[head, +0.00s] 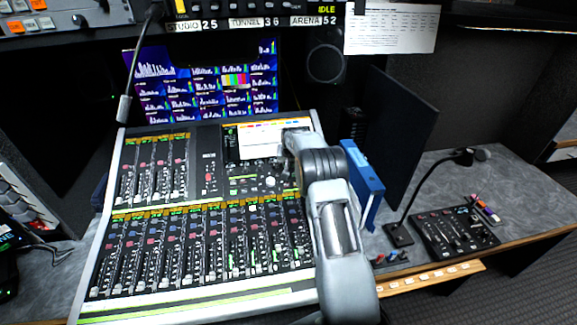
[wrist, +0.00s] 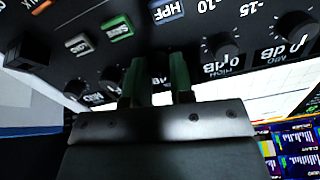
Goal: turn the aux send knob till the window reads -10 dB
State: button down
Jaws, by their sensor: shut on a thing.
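The mixing console (head: 205,205) fills the middle of the head view, with its lit screen (head: 262,138) at the upper right. My arm reaches over its right side, and its end is by the screen's right edge; the fingers cannot be made out there. In the wrist view my gripper (wrist: 156,88) has its green fingers close together against the console panel. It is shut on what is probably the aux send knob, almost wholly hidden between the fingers. Upside-down "-10" and "-15" markings show by black knobs labelled HIGH (wrist: 222,47) and MID (wrist: 294,24). I cannot make out an aux window reading.
Close around the fingers are an HPF button (wrist: 167,10), a green button (wrist: 117,27) and other knobs. A blue binder (head: 362,180) stands right of my arm, before a dark panel (head: 402,125). A desk lamp (head: 398,234) and small control box (head: 455,232) sit farther right.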

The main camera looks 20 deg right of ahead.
jog(key=m+b, duration=0.2)
jog(key=m, duration=0.2)
jog(key=shift+f+b, duration=0.1)
jog(key=shift+b, duration=0.25)
jog(key=shift+m+b, duration=0.8)
jog(key=shift+m, duration=2)
jog(key=c, duration=1)
grip_release()
jog(key=shift+s, duration=0.1)
jog(key=b+v, duration=0.1)
jog(key=v, duration=1.3)
jog(key=shift+d, duration=0.1)
